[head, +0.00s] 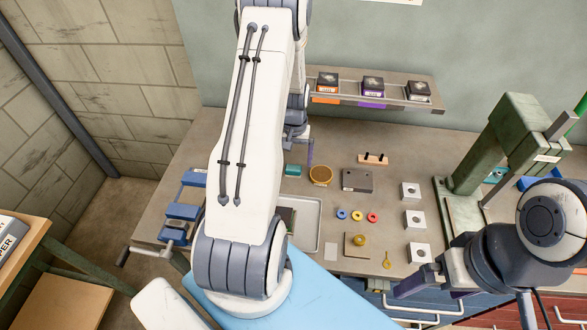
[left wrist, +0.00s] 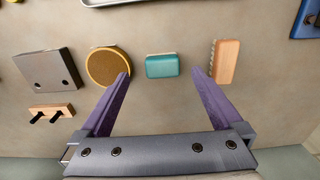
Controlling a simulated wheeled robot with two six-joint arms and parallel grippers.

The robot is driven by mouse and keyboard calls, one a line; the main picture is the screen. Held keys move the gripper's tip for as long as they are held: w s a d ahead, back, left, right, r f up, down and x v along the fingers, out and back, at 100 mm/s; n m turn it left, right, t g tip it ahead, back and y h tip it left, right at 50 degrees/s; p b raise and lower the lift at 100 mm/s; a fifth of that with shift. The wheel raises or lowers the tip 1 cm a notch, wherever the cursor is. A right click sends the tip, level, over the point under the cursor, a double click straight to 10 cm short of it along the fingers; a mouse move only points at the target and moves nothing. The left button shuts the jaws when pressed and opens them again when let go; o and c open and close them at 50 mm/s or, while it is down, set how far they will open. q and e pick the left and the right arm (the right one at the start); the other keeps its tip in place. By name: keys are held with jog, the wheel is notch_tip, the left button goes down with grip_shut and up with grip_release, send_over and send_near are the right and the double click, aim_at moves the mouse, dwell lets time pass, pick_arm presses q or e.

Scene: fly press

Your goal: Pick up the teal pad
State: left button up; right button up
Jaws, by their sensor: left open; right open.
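The teal pad (head: 292,170) lies flat on the workbench (head: 330,135), just right of my left arm in the head view. In the left wrist view the teal pad (left wrist: 161,66) sits between and just beyond the tips of my left gripper (left wrist: 161,75). The left gripper is open and empty, its purple fingers apart. It also shows in the head view (head: 305,155), partly hidden by my arm. My right gripper (head: 425,291) is open and empty near the bench's front right edge.
A gold round tin (left wrist: 108,66) and a wooden brush (left wrist: 226,62) flank the pad closely. A grey block (left wrist: 47,72) and a pegged wooden block (left wrist: 52,112) lie farther left. The green press (head: 510,145) stands right; a shelf (head: 400,95) hangs behind.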

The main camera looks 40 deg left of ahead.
aim_at(293, 167)
pick_arm(q)
jog(key=f+p, duration=0.2)
jog(key=f, duration=0.3)
jog(key=shift+w+a+p, duration=0.1)
jog(key=shift+a+p, duration=0.15)
jog(key=shift+p, duration=0.15)
jog(key=shift+f, duration=0.3)
jog(key=c, duration=1.4)
